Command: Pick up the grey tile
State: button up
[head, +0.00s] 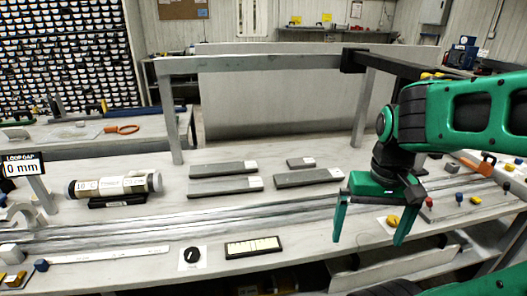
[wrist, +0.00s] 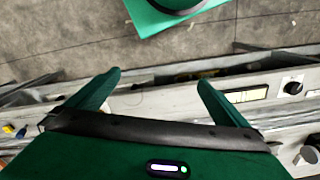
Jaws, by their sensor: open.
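Several flat grey tiles with white end labels lie on the light workbench (head: 150,230). One tile (head: 220,169) is at the back left and another (head: 222,187) in front of it. A third tile (head: 305,179) lies right of these, and a small one (head: 298,163) sits behind it. I cannot tell which one the task means. My green gripper (head: 368,240) is open and empty, fingers pointing down, to the right of the tiles and over the bench's front edge. In the wrist view my gripper (wrist: 159,77) has its fingers apart with no tile between them.
A labelled cylinder (head: 115,185) lies on a black holder at left. Metal rails (head: 250,215) cross the bench in front of the tiles. A black dial (head: 192,257) and a display (head: 253,247) are at the front. A grey frame (head: 265,63) spans the back.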

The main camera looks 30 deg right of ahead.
aim_at(307, 162)
jog(key=z, duration=0.05)
jog(key=k, duration=0.5)
jog(key=z, duration=1.25)
jog(key=i, duration=0.6)
jog(key=u, duration=0.85)
